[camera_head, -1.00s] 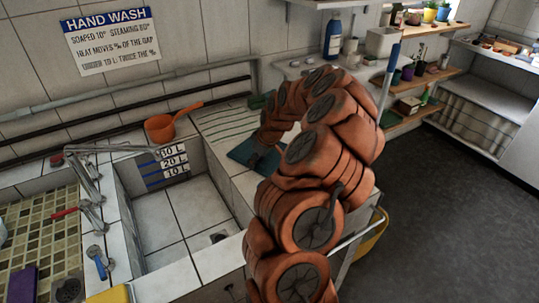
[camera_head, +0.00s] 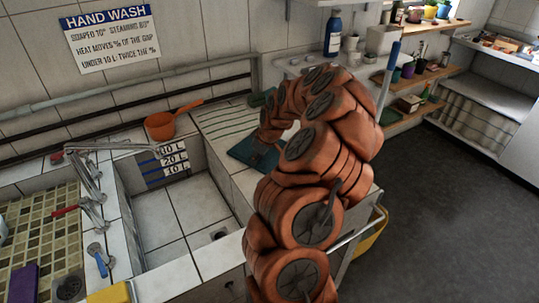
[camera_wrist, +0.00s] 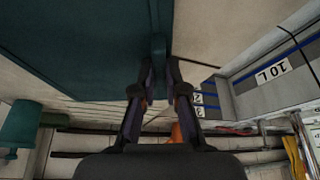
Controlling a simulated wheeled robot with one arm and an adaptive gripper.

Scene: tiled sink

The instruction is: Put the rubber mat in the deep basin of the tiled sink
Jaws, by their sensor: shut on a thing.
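The rubber mat is a flat teal sheet (camera_head: 246,149) at the ribbed draining surface, right of the deep basin. It fills the upper left of the wrist view (camera_wrist: 75,35). My gripper (camera_wrist: 158,82) is shut on the mat's edge, with a narrow teal part between the dark fingertips. In the head view my gripper (camera_head: 262,158) is mostly hidden behind my orange arm. Whether the mat touches the surface or hangs just above it, I cannot tell. The deep basin (camera_head: 165,215) is white-tiled, with litre marks on its back wall and a drain at its right.
An orange scoop (camera_head: 160,126) sits on the back ledge behind the basin. A tap (camera_head: 110,147) reaches over the basin's left side. A shallow mosaic-tiled basin (camera_head: 40,235) lies left. A raised rim surrounds the deep basin, whose floor is clear.

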